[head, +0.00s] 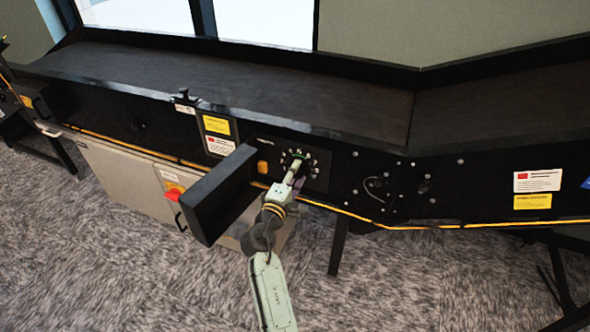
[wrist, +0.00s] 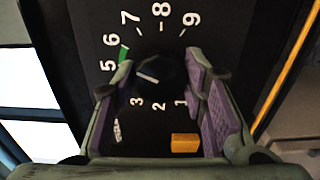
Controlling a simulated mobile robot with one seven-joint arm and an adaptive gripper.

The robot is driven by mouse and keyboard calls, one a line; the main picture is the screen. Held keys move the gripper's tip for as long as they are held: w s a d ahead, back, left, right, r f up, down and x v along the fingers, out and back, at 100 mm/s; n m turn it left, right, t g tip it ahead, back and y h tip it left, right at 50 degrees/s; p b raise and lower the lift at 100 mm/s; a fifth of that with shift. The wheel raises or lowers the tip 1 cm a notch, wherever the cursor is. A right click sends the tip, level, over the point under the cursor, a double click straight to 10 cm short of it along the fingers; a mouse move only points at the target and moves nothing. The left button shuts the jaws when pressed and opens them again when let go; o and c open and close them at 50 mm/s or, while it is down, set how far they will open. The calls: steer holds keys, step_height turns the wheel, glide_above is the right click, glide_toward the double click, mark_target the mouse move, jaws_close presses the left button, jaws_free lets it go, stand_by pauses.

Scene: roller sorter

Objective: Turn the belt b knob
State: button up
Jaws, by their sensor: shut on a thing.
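The black round knob (wrist: 158,68) sits on a dial with white numbers 1 to 9 in the wrist view. A white line crosses the knob's face; I cannot tell which end is its pointer. A green mark (wrist: 124,54) lies on the scale near 5 and 6. My gripper (wrist: 160,76) is shut on the knob, with one purple-padded finger on each side. In the head view my gripper (head: 296,168) reaches the dial panel (head: 318,178) on the conveyor's side and hides most of the knob. The panel's lettering is too small to read.
An amber button (head: 262,167) sits left of the dial. A black box-like guard (head: 222,196) juts out just left of my arm. A grey cabinet (head: 125,180) with a red switch (head: 173,189) stands below. A yellow cord (head: 450,225) runs along the conveyor (head: 300,92).

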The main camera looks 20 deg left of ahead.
steer(key=shift+r+n+p, duration=0.2)
steer(key=shift+n+p, duration=1.15)
steer(key=shift+n, duration=0.95)
steer(key=o, duration=1.2)
steer(key=shift+f, duration=0.1)
steer(key=shift+c, duration=0.2)
steer(key=s, duration=1.2)
steer(key=shift+a, duration=0.2)
